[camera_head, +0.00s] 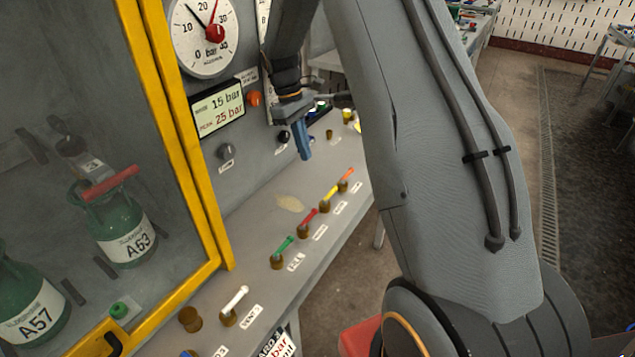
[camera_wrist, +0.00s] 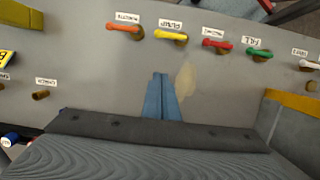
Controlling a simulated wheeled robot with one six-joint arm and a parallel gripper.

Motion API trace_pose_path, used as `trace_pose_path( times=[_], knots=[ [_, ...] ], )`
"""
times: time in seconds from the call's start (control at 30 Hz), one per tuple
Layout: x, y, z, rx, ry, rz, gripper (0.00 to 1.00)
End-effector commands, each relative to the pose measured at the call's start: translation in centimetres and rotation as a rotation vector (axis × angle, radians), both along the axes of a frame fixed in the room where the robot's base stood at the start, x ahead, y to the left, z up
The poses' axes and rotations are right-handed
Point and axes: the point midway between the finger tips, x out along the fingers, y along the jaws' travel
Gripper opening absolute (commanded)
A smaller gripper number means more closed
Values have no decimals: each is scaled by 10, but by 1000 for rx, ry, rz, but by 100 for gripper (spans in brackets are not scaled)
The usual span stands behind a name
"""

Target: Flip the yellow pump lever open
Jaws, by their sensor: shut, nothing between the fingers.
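The yellow pump lever (camera_head: 331,192) sits on the sloped grey panel, in a row of coloured levers, between the red and the orange one. In the wrist view the yellow lever (camera_wrist: 170,36) lies across the panel beside its brass pivot, with a label reading PUMP above it. My gripper (camera_head: 304,157) has blue fingers, closed together and empty, above the panel and behind the lever row. In the wrist view my gripper (camera_wrist: 160,76) points toward the yellow lever, with a clear gap between them.
Neighbouring levers are orange (camera_head: 346,176), red (camera_head: 308,217), green (camera_head: 284,246) and white (camera_head: 235,299). A yellow-framed cabinet (camera_head: 190,150) with green bottles stands at left. A round gauge (camera_head: 203,30) and a display (camera_head: 218,108) are on the upright panel. Small knobs lie near my gripper.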

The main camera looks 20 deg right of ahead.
Motion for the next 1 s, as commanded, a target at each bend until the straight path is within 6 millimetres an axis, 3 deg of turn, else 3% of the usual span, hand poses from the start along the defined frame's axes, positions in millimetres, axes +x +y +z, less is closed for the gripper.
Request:
trace_pose_path(
  times=[0.43, 0.93, 1.0],
  knots=[
    [-3, -5, -9, 0, 1, -7, 0],
    [-24, -16, -98, 0, 3, -5, 0],
    [-33, -23, -91, 0, 0, -5, 0]
  ],
)
